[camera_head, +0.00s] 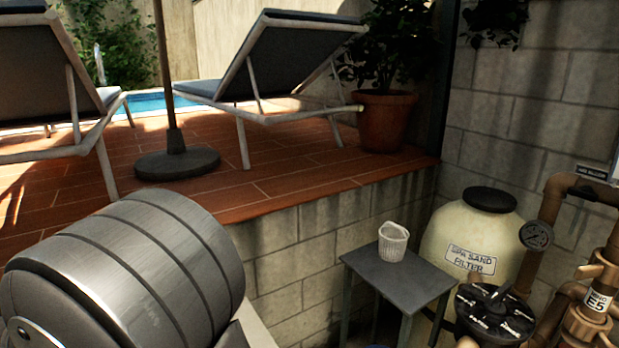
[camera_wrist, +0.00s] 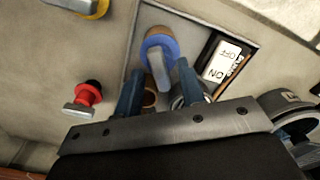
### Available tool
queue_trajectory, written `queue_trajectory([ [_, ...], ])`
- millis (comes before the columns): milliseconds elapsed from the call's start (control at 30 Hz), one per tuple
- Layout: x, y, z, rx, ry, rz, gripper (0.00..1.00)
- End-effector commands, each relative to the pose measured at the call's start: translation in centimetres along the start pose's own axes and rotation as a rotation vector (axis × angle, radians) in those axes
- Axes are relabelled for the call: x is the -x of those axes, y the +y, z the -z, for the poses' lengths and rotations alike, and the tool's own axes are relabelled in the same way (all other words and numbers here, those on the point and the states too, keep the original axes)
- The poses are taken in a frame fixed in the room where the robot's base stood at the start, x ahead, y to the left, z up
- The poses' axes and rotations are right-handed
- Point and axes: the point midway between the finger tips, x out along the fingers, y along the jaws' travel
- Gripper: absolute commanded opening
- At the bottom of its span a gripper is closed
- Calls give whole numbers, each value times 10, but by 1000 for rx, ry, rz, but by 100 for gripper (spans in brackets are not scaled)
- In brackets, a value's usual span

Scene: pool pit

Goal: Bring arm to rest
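In the wrist view, my gripper (camera_wrist: 160,68) has two blue fingers spread well apart, with no object held between them. Past the fingertips is a blue round fitting with a grey metal handle (camera_wrist: 158,46), set on a recessed panel. The handle lines up between the fingers with gaps on both sides; I cannot tell how far beyond the tips it is. In the head view, a thick grey banded part of my arm (camera_head: 125,270) fills the lower left. My gripper does not show there.
In the wrist view, a red valve (camera_wrist: 85,98), a yellow one (camera_wrist: 95,8) and an on/off switch (camera_wrist: 225,60) sit near the gripper.

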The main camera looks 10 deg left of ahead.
Motion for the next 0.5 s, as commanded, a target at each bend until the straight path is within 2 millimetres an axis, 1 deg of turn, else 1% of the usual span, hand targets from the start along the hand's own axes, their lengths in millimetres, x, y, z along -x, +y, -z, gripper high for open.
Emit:
queue_trajectory([
  [167, 10, 0, 0, -20, 1, 0, 36],
  [267, 25, 0, 1, -19, 4, 0, 36],
  [500, 72, 0, 1, -19, 5, 1, 36],
])
